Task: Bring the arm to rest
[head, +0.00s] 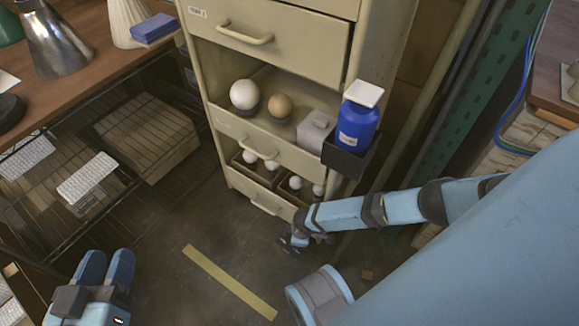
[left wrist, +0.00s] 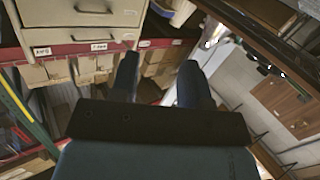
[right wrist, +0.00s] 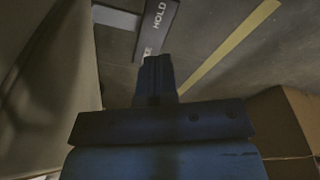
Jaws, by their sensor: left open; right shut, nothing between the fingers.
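My left gripper (head: 106,262) is at the lower left of the head view, above the floor and in front of the wire rack. Its two blue fingers stand apart with nothing between them; the left wrist view shows the same gap (left wrist: 157,80). My right arm reaches in from the right of the head view, and its gripper (head: 291,243) hangs low in front of the cabinet's bottom drawer. In the right wrist view its fingers (right wrist: 154,72) are pressed together and hold nothing.
A beige cabinet (head: 272,62) holds bulbs and a grey box (head: 315,131). A blue jar (head: 357,126) stands in a dark holder at its side. A wooden bench (head: 88,38) and a wire rack (head: 110,128) are at left. The floor around the yellow strip (head: 230,282) is clear.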

